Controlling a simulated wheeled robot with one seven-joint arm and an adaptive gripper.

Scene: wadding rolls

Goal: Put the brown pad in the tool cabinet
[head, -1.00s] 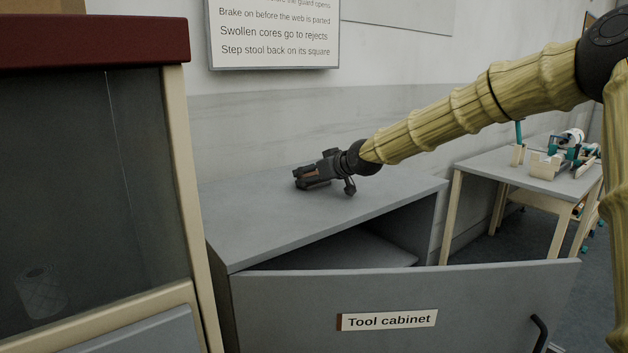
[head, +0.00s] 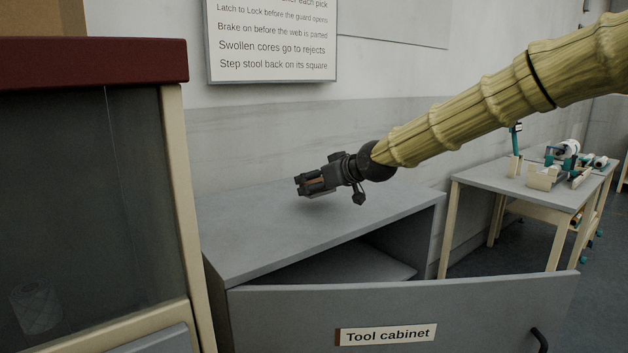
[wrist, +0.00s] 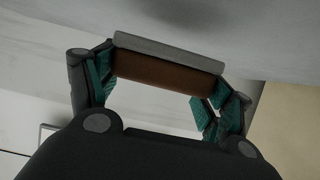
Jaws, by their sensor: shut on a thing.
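My gripper (head: 312,184) is over the top of the grey tool cabinet (head: 250,243), with a gap and a soft shadow beneath it. It is shut on the brown pad (wrist: 168,73). In the wrist view the pad lies across between the teal-lined fingers, with a grey strip along its far edge. The cabinet's front door (head: 480,315), labelled "Tool cabinet", stands ajar. A grey shelf (head: 350,262) shows inside behind it; the deeper inside is hidden.
A glass-fronted case (head: 176,190) with a dark red top stands close on the left, a pale roll (head: 37,306) inside. A table (head: 520,186) with teal and cream apparatus stands at the right. A wall sign (head: 270,40) hangs behind. The cabinet top is otherwise clear.

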